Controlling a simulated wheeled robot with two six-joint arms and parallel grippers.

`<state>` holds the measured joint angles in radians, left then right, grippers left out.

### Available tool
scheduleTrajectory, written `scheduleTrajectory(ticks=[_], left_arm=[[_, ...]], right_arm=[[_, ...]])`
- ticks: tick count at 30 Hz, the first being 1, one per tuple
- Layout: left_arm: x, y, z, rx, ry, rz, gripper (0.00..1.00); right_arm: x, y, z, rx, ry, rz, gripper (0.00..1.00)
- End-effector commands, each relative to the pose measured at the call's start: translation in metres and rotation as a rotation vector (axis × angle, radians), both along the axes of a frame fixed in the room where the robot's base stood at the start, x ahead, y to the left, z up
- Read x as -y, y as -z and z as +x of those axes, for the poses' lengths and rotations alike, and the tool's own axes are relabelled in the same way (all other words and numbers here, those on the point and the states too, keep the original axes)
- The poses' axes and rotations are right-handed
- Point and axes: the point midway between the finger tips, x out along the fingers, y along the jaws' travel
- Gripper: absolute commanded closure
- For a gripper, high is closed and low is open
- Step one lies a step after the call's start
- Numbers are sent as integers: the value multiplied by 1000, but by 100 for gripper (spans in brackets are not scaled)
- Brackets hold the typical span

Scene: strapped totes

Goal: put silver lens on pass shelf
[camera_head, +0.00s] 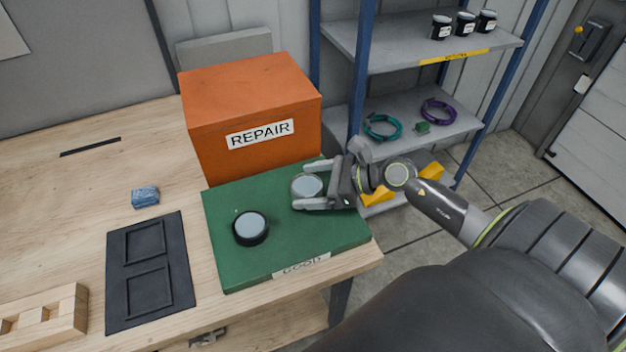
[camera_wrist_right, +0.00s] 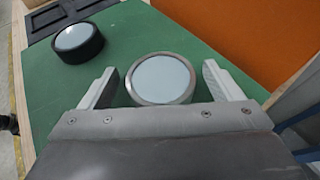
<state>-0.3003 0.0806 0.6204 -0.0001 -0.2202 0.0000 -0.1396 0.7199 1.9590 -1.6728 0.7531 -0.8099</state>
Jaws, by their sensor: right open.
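The silver lens (camera_head: 307,186) lies on the green mat (camera_head: 285,247), near the mat's right side. It also shows in the right wrist view (camera_wrist_right: 161,79) as a pale glass disc with a silver rim. My right gripper (camera_head: 302,186) is open, with one finger on each side of the silver lens. In the wrist view both fingers stand apart from the rim. A grey metal shelf rack (camera_head: 425,53) stands behind, with a yellow label on its upper board; the label is too small to read. My left gripper is not in view.
A black-rimmed lens (camera_head: 250,228) lies on the mat to the left. An orange REPAIR box (camera_head: 250,108) stands behind the mat. Three dark jars (camera_head: 465,24) stand on the upper shelf; coiled cables (camera_head: 383,127) lie on the board below. A black tray (camera_head: 150,272) and blue block (camera_head: 145,197) are left.

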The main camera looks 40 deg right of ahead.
Motion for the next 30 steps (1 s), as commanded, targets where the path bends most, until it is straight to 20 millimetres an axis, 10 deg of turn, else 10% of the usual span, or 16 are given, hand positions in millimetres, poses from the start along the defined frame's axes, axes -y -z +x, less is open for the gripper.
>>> scheduleTrajectory(ticks=[30], left_arm=[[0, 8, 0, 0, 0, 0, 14]], right_arm=[[54, -36, -60, -3, -4, -1, 14]])
